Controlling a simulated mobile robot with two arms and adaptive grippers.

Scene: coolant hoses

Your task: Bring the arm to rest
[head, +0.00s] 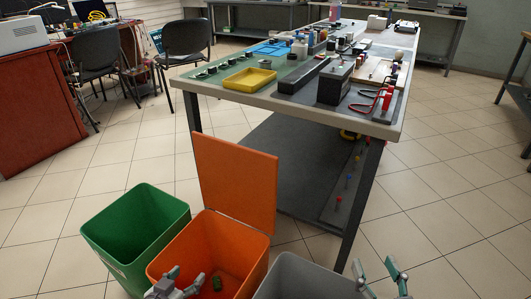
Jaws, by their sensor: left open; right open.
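My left gripper (187,277) is at the bottom edge, over the near left part of the orange bin (230,233). Its fingers stand apart and I see nothing between them. My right gripper (375,264) is at the bottom right, beside the grey bin (290,275). Its two fingers point up, spread apart and empty. Most of both arms is cut off by the lower edge. A small green thing (217,284) lies inside the orange bin.
A green bin (135,225) stands left of the orange one, whose lid (236,180) is raised. Beyond is a long workbench (225,91) with a yellow tray (249,80), a black box (335,84) and red hose-like pieces (368,107). Tiled floor (455,180) at right is clear.

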